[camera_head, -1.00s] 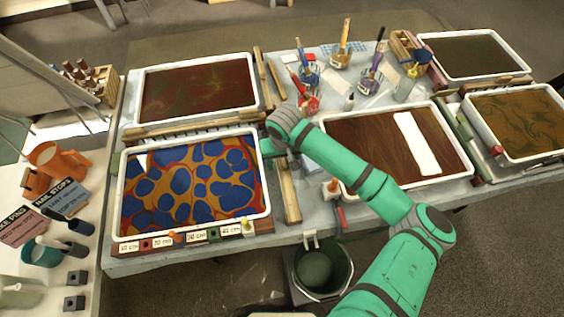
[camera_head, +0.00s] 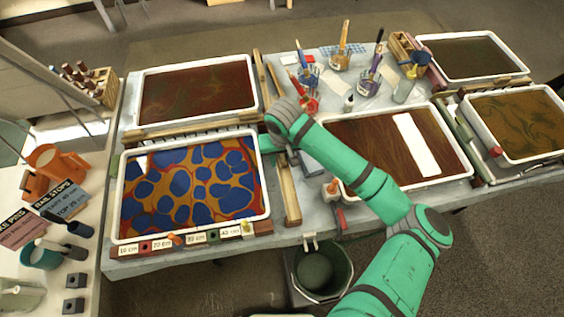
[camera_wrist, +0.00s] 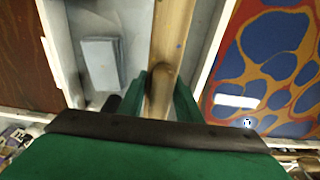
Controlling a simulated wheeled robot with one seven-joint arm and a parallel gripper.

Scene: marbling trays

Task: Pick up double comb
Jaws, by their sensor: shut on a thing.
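My gripper (camera_wrist: 161,95) is shut on a brown wooden piece (camera_wrist: 161,88), taken as the double comb, between its green fingers in the wrist view. The piece has a rounded end; no teeth show. A pale wooden strip (camera_wrist: 174,35) runs away beyond it; I cannot tell whether the two are joined. In the head view my gripper (camera_head: 271,146) is low between the blue-and-orange tray and the brown tray, and my wrist hides most of what it holds. A wooden bar (camera_head: 289,190) lies just in front of it.
The blue-and-orange tray (camera_head: 120,212) is close on the left. The brown tray (camera_head: 462,173) with a white strip is on the right. A grey block (camera_wrist: 100,62) lies beside the strip. Jars with brushes (camera_head: 308,76) stand behind. A bucket (camera_head: 322,270) is below the table's front edge.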

